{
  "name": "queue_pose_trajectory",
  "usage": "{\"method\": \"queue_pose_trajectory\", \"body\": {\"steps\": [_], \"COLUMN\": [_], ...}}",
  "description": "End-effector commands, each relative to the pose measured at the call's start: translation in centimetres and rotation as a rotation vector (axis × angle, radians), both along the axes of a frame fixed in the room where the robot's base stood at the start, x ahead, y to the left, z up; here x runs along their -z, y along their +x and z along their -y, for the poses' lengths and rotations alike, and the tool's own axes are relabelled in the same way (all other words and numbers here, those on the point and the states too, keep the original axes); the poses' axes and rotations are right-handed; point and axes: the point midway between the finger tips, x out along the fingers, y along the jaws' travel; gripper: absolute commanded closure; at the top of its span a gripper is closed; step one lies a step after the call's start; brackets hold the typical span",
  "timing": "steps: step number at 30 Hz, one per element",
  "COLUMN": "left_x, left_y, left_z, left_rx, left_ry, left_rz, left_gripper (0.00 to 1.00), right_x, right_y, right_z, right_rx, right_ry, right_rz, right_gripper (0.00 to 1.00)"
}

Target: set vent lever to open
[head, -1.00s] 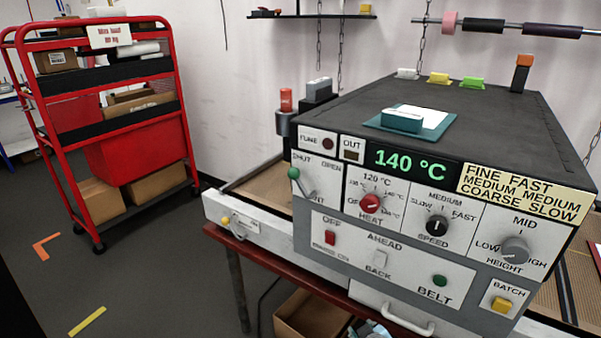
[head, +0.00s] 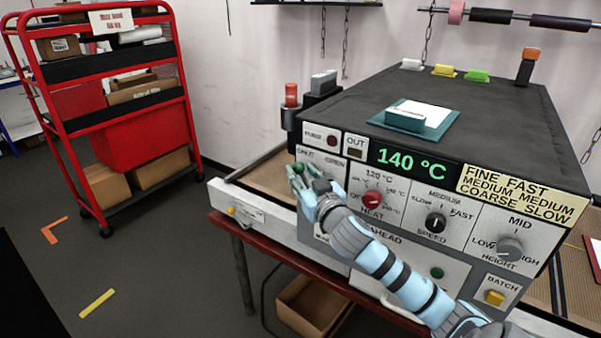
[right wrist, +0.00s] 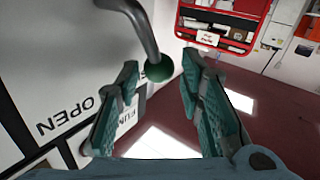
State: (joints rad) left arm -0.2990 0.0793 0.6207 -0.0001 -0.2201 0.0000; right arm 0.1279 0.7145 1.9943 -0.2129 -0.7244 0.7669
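The vent lever is a grey bent handle (right wrist: 146,28) with a green ball knob (head: 299,169) on the upper left of the machine's front panel. The knob is on the side of the SHUT label, with OPEN to its right. My right gripper (head: 297,177) is at the knob and partly hides the lever and the lower vent label. In the right wrist view the green knob (right wrist: 159,68) shows between the tips of the two spread teal fingers. I cannot tell whether they touch it. My left gripper is not in view.
The panel also holds a red heat knob (head: 373,198) close to my right wrist, a black speed knob (head: 436,222) and a grey height knob (head: 509,247). A red cart (head: 137,144) stands at the left. The floor between is mostly clear.

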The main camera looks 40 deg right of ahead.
Motion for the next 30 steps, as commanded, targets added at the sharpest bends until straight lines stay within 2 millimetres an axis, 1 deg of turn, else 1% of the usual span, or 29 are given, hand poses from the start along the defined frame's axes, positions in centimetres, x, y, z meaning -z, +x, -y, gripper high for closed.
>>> {"method": "queue_pose_trajectory", "body": {"steps": [3,11,12,14,15,18,22,23,26,30], "left_x": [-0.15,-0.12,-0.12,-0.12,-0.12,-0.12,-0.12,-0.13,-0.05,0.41], "left_y": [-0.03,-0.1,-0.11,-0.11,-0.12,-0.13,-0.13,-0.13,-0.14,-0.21], "left_z": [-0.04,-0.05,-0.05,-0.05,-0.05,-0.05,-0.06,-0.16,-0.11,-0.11], "left_rx": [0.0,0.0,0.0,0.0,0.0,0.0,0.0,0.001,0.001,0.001], "left_ry": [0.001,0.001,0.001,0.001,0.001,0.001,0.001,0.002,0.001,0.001], "left_rz": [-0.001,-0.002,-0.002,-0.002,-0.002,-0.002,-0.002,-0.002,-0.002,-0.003], "left_gripper": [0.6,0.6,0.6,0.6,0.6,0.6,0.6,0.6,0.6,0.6], "right_x": [-0.07,0.01,0.01,0.01,0.02,0.02,0.02,0.01,0.07,0.16], "right_y": [0.89,1.08,1.07,1.07,1.07,1.06,1.06,1.06,1.1,1.41], "right_z": [0.24,0.3,0.29,0.29,0.3,0.29,0.28,-0.04,0.1,-0.33], "right_rx": [0.0,-0.001,-0.001,-0.001,-0.001,-0.001,-0.001,-0.002,-0.003,-0.013], "right_ry": [0.002,0.0,-0.001,-0.001,0.0,-0.001,0.0,0.002,0.002,0.008], "right_rz": [0.001,0.0,0.0,0.0,0.0,0.0,0.0,0.0,0.001,0.019], "right_gripper": [0.66,0.66,0.69,0.78,0.85,1.0,1.0,1.0,1.0,1.0]}}
